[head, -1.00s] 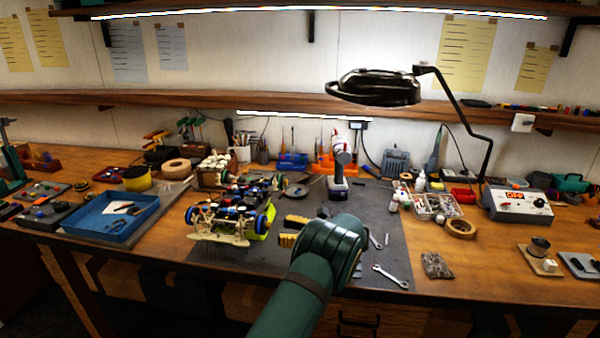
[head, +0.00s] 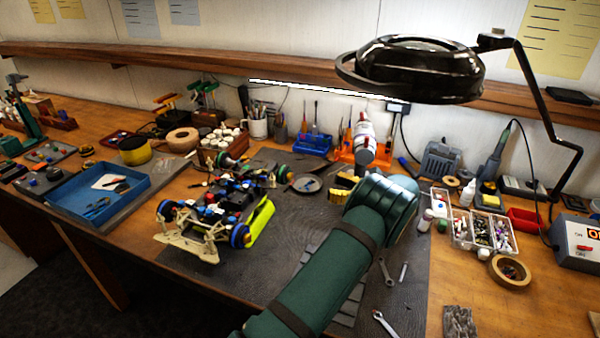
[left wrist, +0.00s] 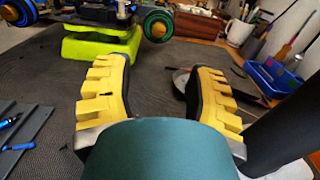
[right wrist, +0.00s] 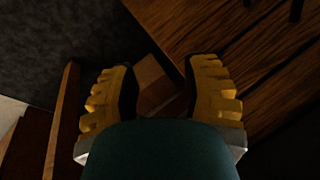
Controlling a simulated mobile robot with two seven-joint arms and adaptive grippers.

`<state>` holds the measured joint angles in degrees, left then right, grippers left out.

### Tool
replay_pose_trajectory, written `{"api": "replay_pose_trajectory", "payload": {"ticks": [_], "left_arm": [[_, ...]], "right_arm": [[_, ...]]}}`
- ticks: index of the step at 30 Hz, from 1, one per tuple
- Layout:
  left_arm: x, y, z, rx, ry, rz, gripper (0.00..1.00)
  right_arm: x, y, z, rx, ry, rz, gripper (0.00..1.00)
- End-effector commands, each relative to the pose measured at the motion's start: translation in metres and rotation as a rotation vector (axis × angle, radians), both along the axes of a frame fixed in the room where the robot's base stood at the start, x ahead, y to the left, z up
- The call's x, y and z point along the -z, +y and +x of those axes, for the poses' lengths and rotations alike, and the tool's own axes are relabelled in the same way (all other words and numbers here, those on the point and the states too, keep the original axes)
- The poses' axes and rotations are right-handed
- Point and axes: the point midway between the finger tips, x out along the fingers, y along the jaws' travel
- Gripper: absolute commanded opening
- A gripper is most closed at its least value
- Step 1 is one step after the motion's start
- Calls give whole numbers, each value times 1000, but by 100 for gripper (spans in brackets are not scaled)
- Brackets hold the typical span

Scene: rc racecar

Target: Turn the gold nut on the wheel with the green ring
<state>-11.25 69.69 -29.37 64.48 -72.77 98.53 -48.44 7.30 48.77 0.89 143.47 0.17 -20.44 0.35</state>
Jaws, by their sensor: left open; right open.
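The RC car (head: 215,205) sits on a yellow-green stand (head: 258,222) on the dark mat. Its front wheels carry blue rings; one blue-ringed wheel (head: 240,236) is at the near right corner. The wheel with the green ring (head: 283,172) is at the far right corner and also shows in the left wrist view (left wrist: 158,25), with a small orange-gold spot at its hub; the nut's shape is too small to tell. My left gripper (head: 342,190) is open and empty, right of the car and apart from it. My right gripper (right wrist: 160,68) is open and empty, outside the head view.
A lamp (head: 425,68) overhangs the right side. A round dish (head: 306,184) lies beside the green-ringed wheel. A blue tray (head: 97,190) is at left.

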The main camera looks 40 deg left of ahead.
Motion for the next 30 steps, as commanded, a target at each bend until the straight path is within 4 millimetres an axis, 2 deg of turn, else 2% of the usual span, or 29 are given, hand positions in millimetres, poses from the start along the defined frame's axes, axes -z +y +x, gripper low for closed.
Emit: {"api": "replay_pose_trajectory", "payload": {"ticks": [12,18,24,30], "left_arm": [[0,74,-24,-3,0,0,55],[0,105,-34,-2,-1,0,55],[0,121,-39,1,-1,0,55],[0,124,-40,1,-1,1,55]], "right_arm": [[2,0,-1,-2,2,0,47],[4,0,-1,-2,2,0,47],[4,0,-1,-2,3,0,47],[4,0,-1,-2,3,0,47]]}}
